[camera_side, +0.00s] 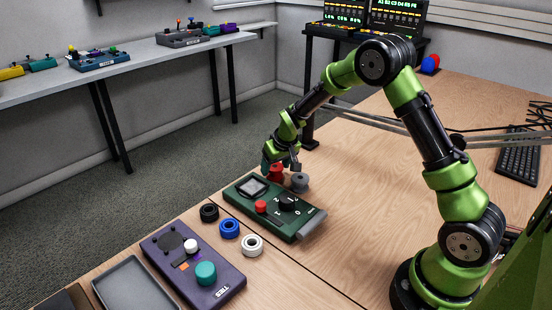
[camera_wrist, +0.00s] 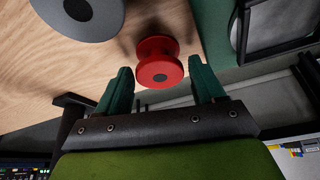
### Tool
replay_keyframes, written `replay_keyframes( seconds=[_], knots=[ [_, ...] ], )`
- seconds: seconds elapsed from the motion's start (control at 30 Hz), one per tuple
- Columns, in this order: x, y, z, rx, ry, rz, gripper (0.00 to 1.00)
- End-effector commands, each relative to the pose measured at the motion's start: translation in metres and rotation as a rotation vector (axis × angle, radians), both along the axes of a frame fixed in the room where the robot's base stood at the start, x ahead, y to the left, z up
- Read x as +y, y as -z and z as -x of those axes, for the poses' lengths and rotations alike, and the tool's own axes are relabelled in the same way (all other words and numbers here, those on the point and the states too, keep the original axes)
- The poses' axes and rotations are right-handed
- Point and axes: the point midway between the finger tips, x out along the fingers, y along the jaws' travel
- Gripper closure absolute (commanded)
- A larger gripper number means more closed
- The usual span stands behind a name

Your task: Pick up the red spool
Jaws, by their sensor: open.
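The red spool (camera_wrist: 158,50) shows in the wrist view at the top middle, its flanged end towards me, dark at the core. My gripper (camera_wrist: 161,80) is open, with a green finger to each side of the spool's near end. I see a gap between each finger and the spool, and nothing is held. In the side view the red spool (camera_side: 277,172) stands beyond the green device, partly hidden by my gripper (camera_side: 281,163), which is low over it.
A grey spool (camera_side: 300,182) stands close to the right of the red one; it shows large in the wrist view (camera_wrist: 80,14). The green device (camera_side: 306,224) lies just in front. Black, blue and white rings (camera_side: 229,229) and a purple device (camera_side: 214,291) lie nearer.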

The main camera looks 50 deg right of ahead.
Motion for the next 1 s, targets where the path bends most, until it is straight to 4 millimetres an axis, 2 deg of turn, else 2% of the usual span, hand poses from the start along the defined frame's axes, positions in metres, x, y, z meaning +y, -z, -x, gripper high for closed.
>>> replay_keyframes(
  seconds=[0.13,0.37,0.4,0.6,0.67,0.87,1.0],
  knots=[
    [-0.002,0.015,-0.005,0.001,0.002,-0.001,0.32],
    [-0.003,0.016,-0.006,0.000,0.002,-0.001,0.32],
    [-0.002,0.016,-0.006,0.000,0.002,-0.001,0.33],
    [-0.002,0.016,-0.006,0.000,0.002,-0.001,0.64],
    [-0.002,0.016,-0.006,0.000,0.002,-0.001,0.71],
    [-0.002,0.015,-0.006,-0.001,0.002,0.000,0.71],
    [-0.002,0.002,-0.007,-0.004,0.001,0.001,0.71]
  ],
)
